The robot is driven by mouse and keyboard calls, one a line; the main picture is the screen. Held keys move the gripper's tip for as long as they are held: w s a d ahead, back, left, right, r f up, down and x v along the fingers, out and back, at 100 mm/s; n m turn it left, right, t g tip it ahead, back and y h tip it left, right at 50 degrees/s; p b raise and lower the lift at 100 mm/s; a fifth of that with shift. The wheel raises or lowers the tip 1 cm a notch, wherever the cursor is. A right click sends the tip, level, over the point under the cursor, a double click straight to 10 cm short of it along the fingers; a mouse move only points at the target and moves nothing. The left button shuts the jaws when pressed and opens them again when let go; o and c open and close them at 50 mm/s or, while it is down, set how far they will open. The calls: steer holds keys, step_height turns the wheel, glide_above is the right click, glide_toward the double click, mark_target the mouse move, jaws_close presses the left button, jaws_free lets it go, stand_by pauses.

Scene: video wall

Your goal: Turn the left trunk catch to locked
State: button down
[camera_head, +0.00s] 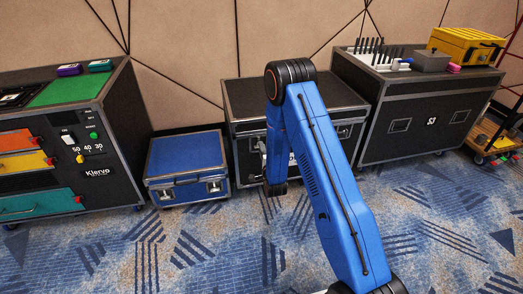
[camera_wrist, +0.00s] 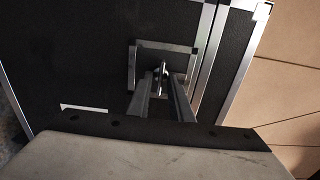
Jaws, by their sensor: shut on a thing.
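The black trunk (camera_head: 295,90) with metal edges stands against the wall in the middle of the head view; its dark front fills much of the wrist view (camera_wrist: 80,60). The left trunk catch (camera_wrist: 162,70) is a small metal piece on a square metal plate (camera_wrist: 133,72), beside the bright lid seam. My gripper (camera_wrist: 164,80) has its two fingers on either side of the catch and is shut on it. In the head view, my blue arm covers part of the trunk's front, and the catch is hard to make out. The right catch (camera_head: 345,131) shows right of my arm.
A small blue case (camera_head: 187,153) stands on the floor left of the trunk. A drawer cabinet (camera_head: 97,140) is at far left, and a large black case (camera_head: 432,122) with tools on top at right. Patterned carpet (camera_head: 190,250) in front is clear.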

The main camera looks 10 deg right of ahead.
steer(key=shift+d, duration=0.1)
steer(key=c, duration=1.9)
jaws_free()
steer(key=shift+c, duration=0.2)
steer(key=shift+s, duration=0.1)
steer(key=s, duration=1.7)
steer(key=shift+s, duration=0.15)
